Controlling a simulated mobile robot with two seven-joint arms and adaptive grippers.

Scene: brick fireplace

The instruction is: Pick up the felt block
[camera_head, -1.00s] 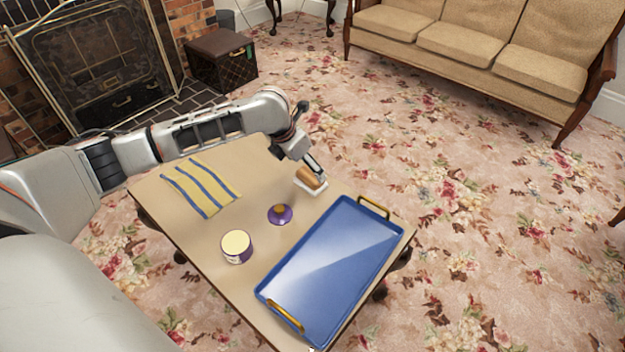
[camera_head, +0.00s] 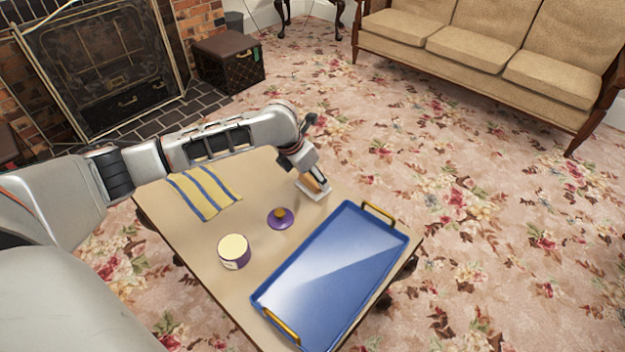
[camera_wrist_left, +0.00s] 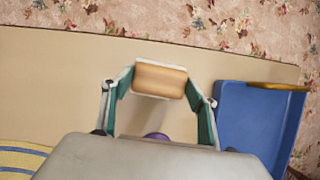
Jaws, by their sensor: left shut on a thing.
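The felt block (camera_head: 309,184) has a tan wooden back and a pale felt edge. It is at the far corner of the table, and in the left wrist view it shows between the fingers (camera_wrist_left: 160,79). My left gripper (camera_head: 316,186) is shut on the block, with a green-padded finger at each end of it. I cannot tell whether the block is clear of the tabletop. My right gripper is not in view.
A blue tray (camera_head: 335,270) with gold handles fills the table's right side. A purple lid (camera_head: 281,219), a purple-and-cream jar (camera_head: 234,252) and a yellow-and-blue striped cloth (camera_head: 203,190) are on the table (camera_head: 190,235). A sofa (camera_head: 480,60) stands well beyond.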

